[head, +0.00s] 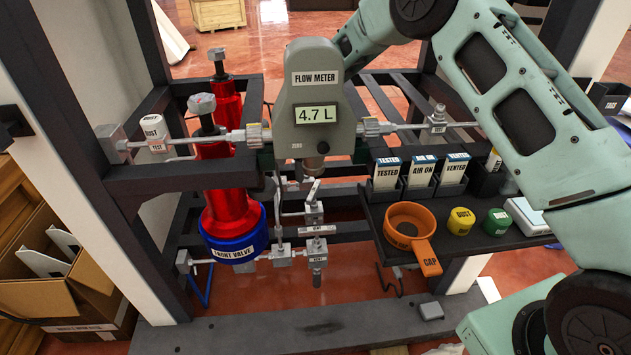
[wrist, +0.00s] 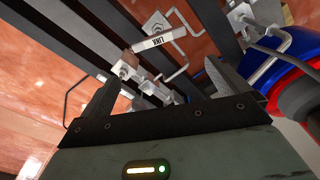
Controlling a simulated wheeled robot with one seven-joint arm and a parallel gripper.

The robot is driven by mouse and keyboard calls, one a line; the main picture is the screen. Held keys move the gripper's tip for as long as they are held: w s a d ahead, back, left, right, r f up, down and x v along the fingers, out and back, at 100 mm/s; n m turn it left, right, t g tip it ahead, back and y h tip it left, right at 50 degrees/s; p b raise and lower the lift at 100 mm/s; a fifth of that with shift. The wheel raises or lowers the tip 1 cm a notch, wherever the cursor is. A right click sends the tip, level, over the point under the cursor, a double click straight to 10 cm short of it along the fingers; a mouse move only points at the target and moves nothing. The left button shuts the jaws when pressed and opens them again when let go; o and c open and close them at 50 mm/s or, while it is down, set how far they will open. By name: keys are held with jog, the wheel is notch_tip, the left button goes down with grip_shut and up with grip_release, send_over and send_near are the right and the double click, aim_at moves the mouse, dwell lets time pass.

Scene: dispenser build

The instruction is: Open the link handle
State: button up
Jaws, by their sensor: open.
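The link handle (wrist: 158,40) is a pale bar with a dark-lettered LINK label, seen in the wrist view beyond my fingertips. In the head view, what looks like the same labelled bar (head: 317,230) lies across the small silver pipework below the flow meter (head: 315,95). My gripper (wrist: 160,72) is open and empty, its dark fingers spread apart, with the bar showing between and past the tips. The gap between them is hard to judge. In the head view my gripper is hidden, with my arm reaching behind the flow meter.
The red cylinder with its blue FRONT VALVE ring (head: 233,240) stands left of the pipework. A shelf at right holds an orange cap (head: 410,228), a yellow DUST cap (head: 461,220) and a green cap (head: 498,221). Dark frame rails (head: 210,175) surround the pipes.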

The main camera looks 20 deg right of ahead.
aim_at(314, 189)
jog(key=shift+s+d+f+n, duration=0.2)
jog(key=shift+f, duration=0.2)
jog(key=shift+s+d+f+n, duration=0.15)
jog(key=shift+d+f+n, duration=0.05)
jog(key=shift+f, duration=0.2)
notch_tip(314, 189, down, 7)
jog(key=b, duration=0.3)
jog(key=shift+f, duration=0.2)
jog(key=shift+r, duration=0.1)
jog(key=c, duration=0.8)
